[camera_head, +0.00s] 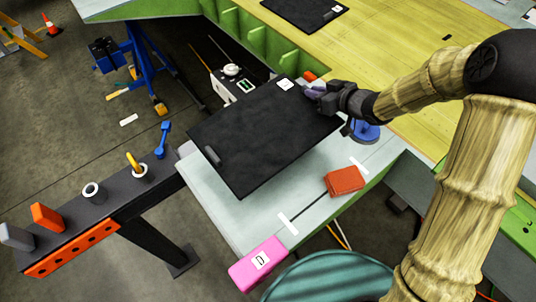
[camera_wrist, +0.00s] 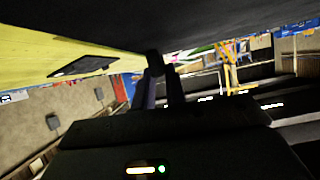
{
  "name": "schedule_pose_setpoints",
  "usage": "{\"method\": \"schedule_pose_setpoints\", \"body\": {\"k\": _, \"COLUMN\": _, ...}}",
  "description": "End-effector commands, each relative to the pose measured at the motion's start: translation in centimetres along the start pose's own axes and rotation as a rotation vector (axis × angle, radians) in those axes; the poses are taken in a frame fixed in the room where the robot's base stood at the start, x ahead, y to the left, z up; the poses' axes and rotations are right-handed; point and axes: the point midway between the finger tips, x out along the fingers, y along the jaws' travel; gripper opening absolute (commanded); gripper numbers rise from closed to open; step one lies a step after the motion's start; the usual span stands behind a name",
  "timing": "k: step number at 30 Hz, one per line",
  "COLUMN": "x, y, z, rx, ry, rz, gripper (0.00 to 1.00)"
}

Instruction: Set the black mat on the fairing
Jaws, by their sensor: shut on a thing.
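The black mat (camera_head: 265,135) is a flat dark square with a white label near its far corner and a small grey bar near its left corner. My gripper (camera_head: 318,95) is shut on its far right edge. In the wrist view the mat is the dark sheet (camera_wrist: 150,18) across the top, with my gripper (camera_wrist: 158,72) at its edge. The pale grey-green panel (camera_head: 235,220), seemingly the fairing, lies below the mat, which hides its far part. The mat overhangs the panel's left and far sides; whether it touches the panel, I cannot tell.
An orange-red block (camera_head: 344,180), a pink block (camera_head: 258,264) marked D and a blue round item (camera_head: 364,131) are on or beside the panel. A second black mat (camera_head: 304,10) lies on the yellow wing surface (camera_head: 420,60). A dark tool rail (camera_head: 95,215) stands at left.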

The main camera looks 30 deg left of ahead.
Motion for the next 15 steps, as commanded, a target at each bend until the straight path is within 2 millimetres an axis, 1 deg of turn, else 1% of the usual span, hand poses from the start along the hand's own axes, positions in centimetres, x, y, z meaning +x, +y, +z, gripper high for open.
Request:
{"method": "schedule_pose_setpoints", "body": {"k": 7, "x": 0.01, "y": -0.02, "z": -0.08, "rx": 0.001, "ry": 0.002, "rz": 0.000, "gripper": 0.00}}
{"method": "schedule_pose_setpoints", "body": {"k": 15, "x": 0.18, "y": -0.04, "z": 0.34, "rx": 0.016, "ry": 0.008, "rz": -0.008, "gripper": 0.00}}
